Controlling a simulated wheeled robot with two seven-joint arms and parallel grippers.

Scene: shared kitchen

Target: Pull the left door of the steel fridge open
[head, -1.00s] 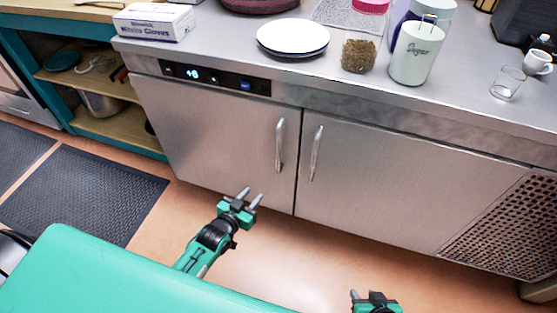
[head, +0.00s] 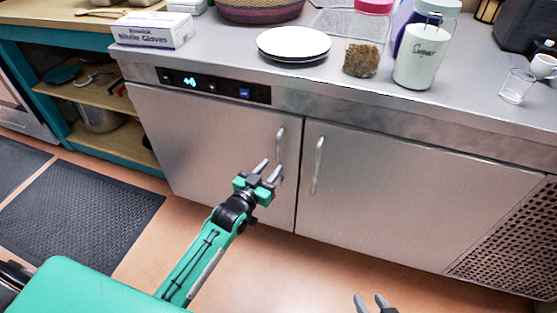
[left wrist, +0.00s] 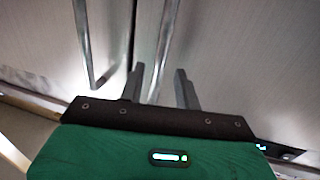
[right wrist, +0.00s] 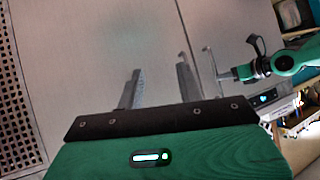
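The steel fridge's left door (head: 205,135) is shut, with an upright bar handle (head: 280,146) near its right edge. My left gripper (head: 269,169) is open and empty, close to the lower part of this handle. In the left wrist view, the left door's handle (left wrist: 165,45) appears between the two spread fingers (left wrist: 159,85); whether it is deep between them I cannot tell. My right gripper (head: 371,302) is open and empty, low in front of the right door; its fingers also show in the right wrist view (right wrist: 159,85).
The right door (head: 410,190) is shut, its handle (head: 317,165) just beside the left one. The floor before the left door is clear.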

